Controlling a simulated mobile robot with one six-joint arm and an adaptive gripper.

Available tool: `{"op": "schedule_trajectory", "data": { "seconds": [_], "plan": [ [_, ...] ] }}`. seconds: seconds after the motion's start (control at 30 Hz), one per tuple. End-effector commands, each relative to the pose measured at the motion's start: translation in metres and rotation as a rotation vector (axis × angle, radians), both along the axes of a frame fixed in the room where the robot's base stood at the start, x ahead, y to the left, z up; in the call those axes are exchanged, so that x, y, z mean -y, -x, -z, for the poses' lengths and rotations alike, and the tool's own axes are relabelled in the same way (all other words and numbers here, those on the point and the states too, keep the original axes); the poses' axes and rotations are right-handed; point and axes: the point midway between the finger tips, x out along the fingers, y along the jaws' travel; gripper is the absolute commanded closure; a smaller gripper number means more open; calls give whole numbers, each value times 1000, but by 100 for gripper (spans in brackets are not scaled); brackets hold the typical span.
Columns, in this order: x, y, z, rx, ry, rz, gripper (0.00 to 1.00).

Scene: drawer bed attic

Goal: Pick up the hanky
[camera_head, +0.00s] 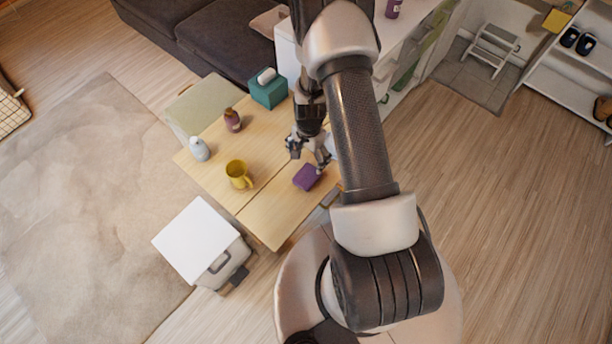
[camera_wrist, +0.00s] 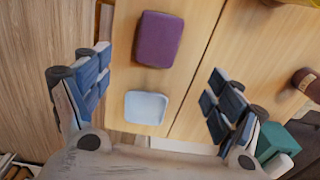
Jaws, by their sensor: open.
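A purple, rounded, folded-looking item (camera_head: 307,177), which may be the hanky, lies flat on the wooden table (camera_head: 268,217). It also shows at the top of the wrist view (camera_wrist: 159,39). A pale blue, square, shallow dish-like item (camera_wrist: 146,107) lies beside it, apart from it; I cannot tell if this is cloth. My gripper (camera_head: 309,154) is over the table near the purple item. In the wrist view my gripper (camera_wrist: 160,68) is wide open, fingers on either side of both items, holding nothing. My arm hides part of the table in the head view.
On the table stand a yellow mug (camera_head: 238,174), a white bottle (camera_head: 199,149), a brown bottle (camera_head: 232,120) and a teal tissue box (camera_head: 268,90). A white-topped bin (camera_head: 196,240) stands by the near-left table corner. Open wooden floor (camera_head: 475,220) lies to the right.

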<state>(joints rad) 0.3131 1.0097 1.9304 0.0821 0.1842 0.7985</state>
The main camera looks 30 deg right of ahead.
Motion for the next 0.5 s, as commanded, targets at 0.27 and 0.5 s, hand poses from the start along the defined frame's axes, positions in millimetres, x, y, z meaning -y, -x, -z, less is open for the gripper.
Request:
{"op": "schedule_trajectory", "data": {
  "seconds": [0.27,0.5],
  "plan": [
    [-1,-1,60,-1,-1,-2,14],
    [-1,-2,76,0,0,-3,14]
  ]
}}
